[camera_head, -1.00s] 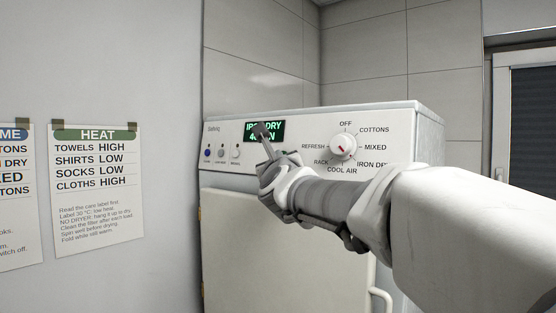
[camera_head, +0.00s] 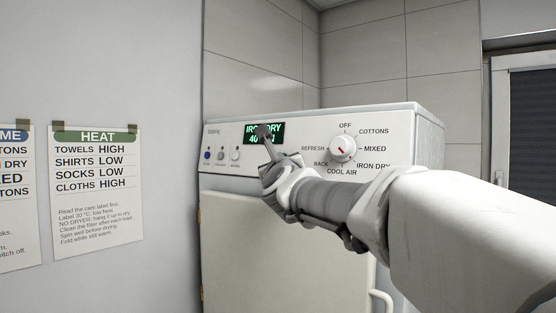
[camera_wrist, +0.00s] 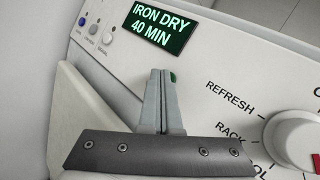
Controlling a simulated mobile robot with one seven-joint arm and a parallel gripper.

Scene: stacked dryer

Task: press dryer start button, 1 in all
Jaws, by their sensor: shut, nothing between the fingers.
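The dryer's white control panel (camera_head: 300,135) shows a green-lit display (camera_head: 278,128) reading IRON DRY and 40 MIN; the display also shows in the wrist view (camera_wrist: 160,25). My gripper (camera_head: 265,132) is shut and empty, its fingertips in front of the display in the head view. In the wrist view my gripper (camera_wrist: 161,74) points at the panel below the display. A small green piece (camera_wrist: 173,77) shows at the right edge of the fingertips; it may be the start button, mostly hidden. I cannot tell whether the fingertips touch the panel.
A programme dial (camera_head: 342,148) sits right of my gripper, its red mark pointing up-left in the head view. Three small buttons, blue (camera_head: 207,154), grey (camera_head: 221,155) and white (camera_head: 235,154), sit at the panel's left. A HEAT sheet (camera_head: 97,190) hangs on the left wall.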

